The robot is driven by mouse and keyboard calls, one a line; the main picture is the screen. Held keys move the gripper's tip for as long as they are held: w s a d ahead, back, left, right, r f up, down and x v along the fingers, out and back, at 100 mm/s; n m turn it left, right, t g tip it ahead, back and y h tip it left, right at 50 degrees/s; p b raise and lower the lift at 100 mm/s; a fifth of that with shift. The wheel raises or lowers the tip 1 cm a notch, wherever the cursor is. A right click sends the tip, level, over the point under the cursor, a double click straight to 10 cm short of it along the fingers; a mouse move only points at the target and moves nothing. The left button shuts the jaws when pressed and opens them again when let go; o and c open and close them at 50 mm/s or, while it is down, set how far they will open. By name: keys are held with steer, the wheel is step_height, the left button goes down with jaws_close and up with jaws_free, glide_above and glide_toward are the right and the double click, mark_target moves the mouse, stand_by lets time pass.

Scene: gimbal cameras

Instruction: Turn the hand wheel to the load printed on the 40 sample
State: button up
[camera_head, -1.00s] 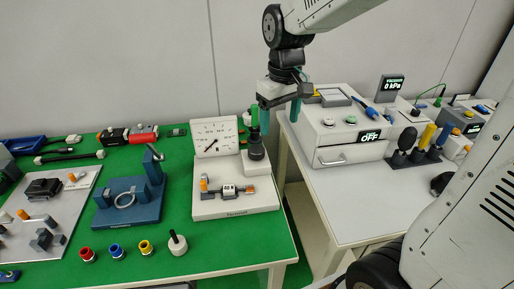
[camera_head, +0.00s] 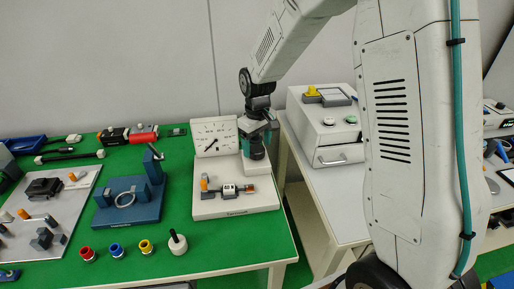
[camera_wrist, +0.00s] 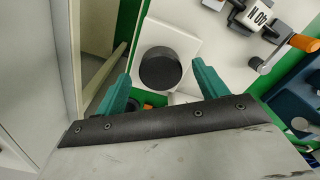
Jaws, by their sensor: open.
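The black round hand wheel (camera_head: 257,153) stands on the white tester base (camera_head: 235,207) at its back right. It also shows as a dark disc in the wrist view (camera_wrist: 158,69). My gripper (camera_head: 259,138) is open and just above it. In the wrist view, its green fingers (camera_wrist: 163,86) lie left and right of the wheel's near side, with no clear contact. The dial gauge (camera_head: 214,137) stands behind the base, its needle toward the lower left; its figures are too small to read. The sample (camera_head: 230,190) lies across the base; its label in the wrist view (camera_wrist: 262,15) appears to read 40 N.
A blue fixture (camera_head: 128,203) stands left of the tester. Red, blue and yellow rings (camera_head: 116,250) and a white piece with a black handle (camera_head: 178,242) lie in front. A white box with a drawer (camera_head: 330,135) stands right, beyond a gap between tables.

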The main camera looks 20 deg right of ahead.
steer(key=shift+f, duration=0.95)
steer(key=c, duration=1)
steer(key=shift+m, duration=0.3)
steer(key=m, duration=0.3)
steer(key=shift+a+m, duration=0.1)
steer(key=shift+m, duration=2)
steer(key=o, duration=1)
